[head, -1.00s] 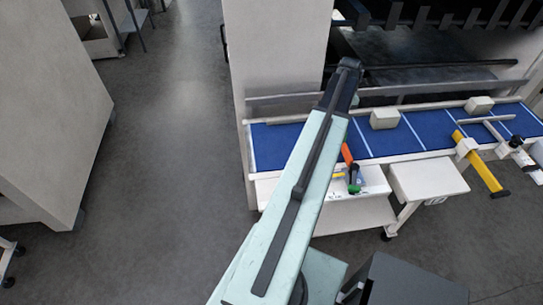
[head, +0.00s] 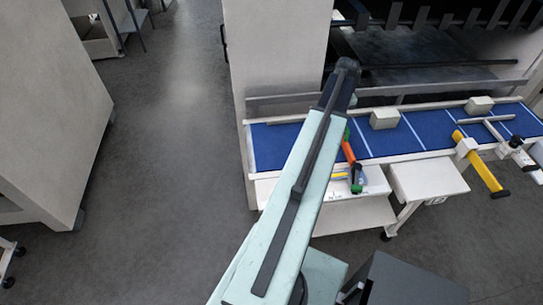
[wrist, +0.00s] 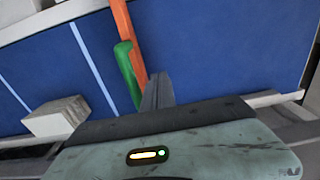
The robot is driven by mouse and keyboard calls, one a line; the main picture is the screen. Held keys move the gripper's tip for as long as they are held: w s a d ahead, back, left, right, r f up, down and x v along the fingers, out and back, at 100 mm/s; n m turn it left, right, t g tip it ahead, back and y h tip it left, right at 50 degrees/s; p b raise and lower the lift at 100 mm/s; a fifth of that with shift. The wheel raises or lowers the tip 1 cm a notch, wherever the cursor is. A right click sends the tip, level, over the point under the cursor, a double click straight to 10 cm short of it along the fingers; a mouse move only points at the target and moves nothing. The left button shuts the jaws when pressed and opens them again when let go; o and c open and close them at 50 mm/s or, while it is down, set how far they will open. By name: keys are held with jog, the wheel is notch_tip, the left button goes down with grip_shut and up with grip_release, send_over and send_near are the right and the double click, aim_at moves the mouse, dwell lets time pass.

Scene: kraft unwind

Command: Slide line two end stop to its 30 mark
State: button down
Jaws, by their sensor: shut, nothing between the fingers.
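An orange bar (head: 348,151) lies across the blue belt deck in the head view, with green parts near it and a dark end at the front rail. In the wrist view the orange bar (wrist: 127,35) runs down from the top, with a green handle-like piece (wrist: 127,68) along its left side. My gripper (wrist: 158,82) is shut and empty, close to the lower end of the bar; I cannot tell if they touch. A yellow bar (head: 482,165) with a white block sits further right. I cannot read which one is line two or find the 30 mark.
The blue deck (head: 280,143) has white cross lines and raised white rails. Pale blocks (head: 384,119) stand along its back edge. A white box (head: 428,182) hangs in front of it. Open grey floor (head: 170,180) lies to the left.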

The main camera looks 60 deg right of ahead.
jog(key=shift+w+r, duration=0.1)
jog(key=shift+w, duration=0.05)
notch_tip(320, 180, up, 9)
jog(key=p, duration=0.9)
